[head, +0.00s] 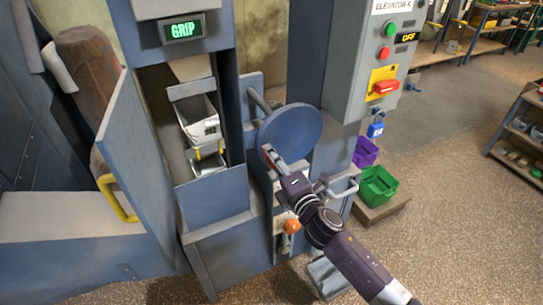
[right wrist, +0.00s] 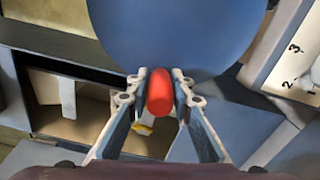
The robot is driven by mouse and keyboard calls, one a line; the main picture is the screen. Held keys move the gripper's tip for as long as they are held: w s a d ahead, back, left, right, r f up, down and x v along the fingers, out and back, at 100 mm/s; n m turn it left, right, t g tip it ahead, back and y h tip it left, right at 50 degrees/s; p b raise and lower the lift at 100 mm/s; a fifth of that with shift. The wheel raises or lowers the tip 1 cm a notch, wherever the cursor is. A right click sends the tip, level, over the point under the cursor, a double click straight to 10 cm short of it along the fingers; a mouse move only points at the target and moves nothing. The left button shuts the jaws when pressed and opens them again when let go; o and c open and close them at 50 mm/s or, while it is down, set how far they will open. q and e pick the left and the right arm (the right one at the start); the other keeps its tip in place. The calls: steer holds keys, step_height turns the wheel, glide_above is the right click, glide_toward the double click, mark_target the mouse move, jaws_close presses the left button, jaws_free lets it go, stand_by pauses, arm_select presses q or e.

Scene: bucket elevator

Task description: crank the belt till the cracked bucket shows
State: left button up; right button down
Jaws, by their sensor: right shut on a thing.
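My right gripper (head: 273,160) is shut on the red crank handle (right wrist: 159,92), which sits between its fingertips in the right wrist view. The handle stands near the lower left rim of the round blue crank disc (head: 290,130). In the open hatch to the left, a pale grey bucket (head: 200,122) hangs with dark marks on its front; I cannot tell if they are a crack. Below it is a second bucket (head: 209,166), partly hidden by the blue front panel, with yellow marking near its top. My left gripper is not in view.
A green display (head: 183,31) above the hatch reads GRIP. The hatch door (head: 121,145) stands open at left. A control box (head: 372,60) at right reads OFF. An orange knob (head: 292,226) sits below the disc. Green (head: 378,186) and purple (head: 365,152) bins stand at right.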

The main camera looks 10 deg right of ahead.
steer(key=shift+f, duration=0.1)
stand_by(0.3)
steer(key=c, duration=1.7)
jaws_free()
steer(key=shift+s, duration=0.1)
steer(key=v, duration=1.2)
